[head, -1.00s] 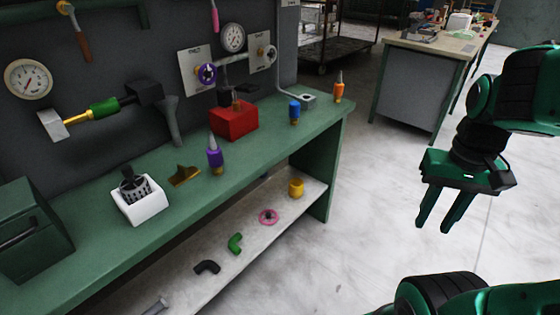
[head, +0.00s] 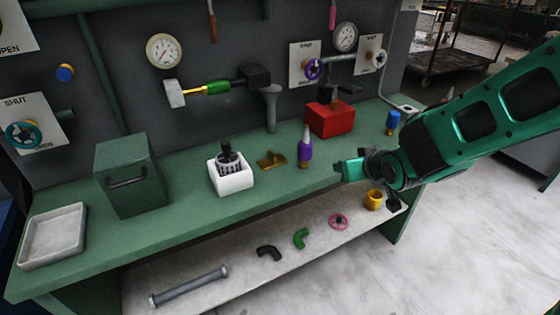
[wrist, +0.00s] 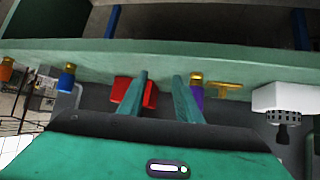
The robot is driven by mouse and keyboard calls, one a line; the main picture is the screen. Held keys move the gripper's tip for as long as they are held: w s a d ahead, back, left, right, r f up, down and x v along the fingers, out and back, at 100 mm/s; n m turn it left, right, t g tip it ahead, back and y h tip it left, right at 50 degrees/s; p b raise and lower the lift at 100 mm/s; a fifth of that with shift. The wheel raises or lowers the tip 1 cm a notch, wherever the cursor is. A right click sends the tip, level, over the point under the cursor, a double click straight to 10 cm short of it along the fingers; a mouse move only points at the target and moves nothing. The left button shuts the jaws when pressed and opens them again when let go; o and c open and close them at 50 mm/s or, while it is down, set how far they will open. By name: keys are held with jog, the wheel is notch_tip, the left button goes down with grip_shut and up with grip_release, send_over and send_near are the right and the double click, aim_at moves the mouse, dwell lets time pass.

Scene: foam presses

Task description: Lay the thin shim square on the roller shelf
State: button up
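I cannot make out a thin shim square or a roller shelf in either view. My gripper (head: 350,170) is at the front edge of the green bench (head: 190,208), right of the purple-bodied bottle (head: 305,150). In the wrist view my gripper (wrist: 161,78) has its two fingers apart with nothing held between them. The red box (wrist: 122,90) shows behind the fingers there, with the purple-bodied bottle (wrist: 197,97) beside the right finger. Below the benchtop, a pale lower shelf (head: 215,265) carries loose parts.
The benchtop holds a green box (head: 130,175), a white tray (head: 53,237), a white holder (head: 231,181), a brass piece (head: 271,160) and a blue bottle (head: 393,120). The shelf holds a grey bar (head: 190,286), elbows, a pink ring (head: 338,222) and a yellow cup (head: 374,199).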

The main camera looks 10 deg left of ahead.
aim_at(275, 156)
jog(key=a+n+y, duration=0.1)
jog(key=a, duration=0.4)
jog(key=s+a+n+y, duration=0.1)
jog(key=a+y, duration=0.1)
jog(key=a, duration=0.3)
jog(key=a+t+y, duration=0.1)
jog(key=a, duration=0.4)
jog(key=shift+s+a+r+n, duration=0.15)
jog(key=shift+s+n, duration=0.1)
jog(key=shift+n, duration=0.15)
jog(key=x, duration=0.4)
jog(key=shift+w+a, duration=0.1)
jog(key=shift+a, duration=0.1)
jog(key=shift+x, duration=3.1)
jog(key=shift+w+r, duration=0.1)
jog(key=shift+r, duration=0.15)
jog(key=shift+c, duration=0.7)
grip_shut()
